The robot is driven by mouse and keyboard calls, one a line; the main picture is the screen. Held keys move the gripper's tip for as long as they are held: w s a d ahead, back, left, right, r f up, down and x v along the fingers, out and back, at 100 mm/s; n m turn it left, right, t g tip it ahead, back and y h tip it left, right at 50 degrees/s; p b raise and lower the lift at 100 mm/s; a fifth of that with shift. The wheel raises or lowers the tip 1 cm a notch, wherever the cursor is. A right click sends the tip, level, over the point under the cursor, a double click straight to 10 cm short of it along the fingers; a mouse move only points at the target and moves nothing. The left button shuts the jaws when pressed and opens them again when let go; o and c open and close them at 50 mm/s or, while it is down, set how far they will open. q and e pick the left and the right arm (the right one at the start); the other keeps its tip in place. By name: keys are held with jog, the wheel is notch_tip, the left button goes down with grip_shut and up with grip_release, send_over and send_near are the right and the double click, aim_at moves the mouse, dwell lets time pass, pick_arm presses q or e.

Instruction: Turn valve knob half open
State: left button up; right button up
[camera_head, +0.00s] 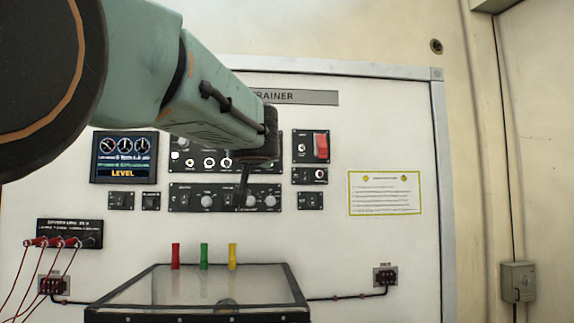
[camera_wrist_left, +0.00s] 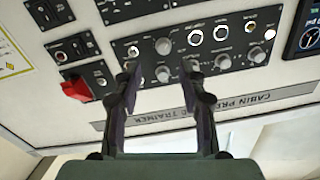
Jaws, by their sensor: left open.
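My left gripper (camera_head: 243,188) reaches in from the upper left before the white trainer board. In the left wrist view, which sees the board upside down, its two dark fingers (camera_wrist_left: 160,70) are apart with nothing between them. Grey round knobs (camera_wrist_left: 163,46) (camera_wrist_left: 162,73) on the upper black panel (camera_wrist_left: 205,38) show in the gap, and more knobs (camera_wrist_left: 223,61) sit beside it. In the head view, the lower panel (camera_head: 182,187) carries grey knobs (camera_head: 206,201) (camera_head: 270,201); the fingers cover part of it. The labels are too small to tell which is the valve knob. My right gripper is not in view.
A red switch (camera_head: 321,146) stands out to the right of the panels. A lit display (camera_head: 124,157) is at left. Below, a clear-topped box (camera_head: 165,288) juts out with red, green and yellow pegs (camera_head: 204,256) behind it. Red cables (camera_head: 36,280) hang lower left.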

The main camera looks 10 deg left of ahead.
pick_arm(q)
jog(key=a+p+x, duration=0.1)
jog(key=p+x, duration=0.3)
jog(key=x, duration=0.3)
jog(key=shift+s+r, duration=0.15)
jog(key=shift+s, duration=0.05)
jog(key=shift+w+d, duration=0.35)
jog(key=shift+w, duration=0.1)
jog(key=c, duration=0.4)
jog(key=shift+s+a, duration=0.15)
jog(key=shift+a, duration=0.1)
grip_shut()
jog(key=shift+d, duration=0.15)
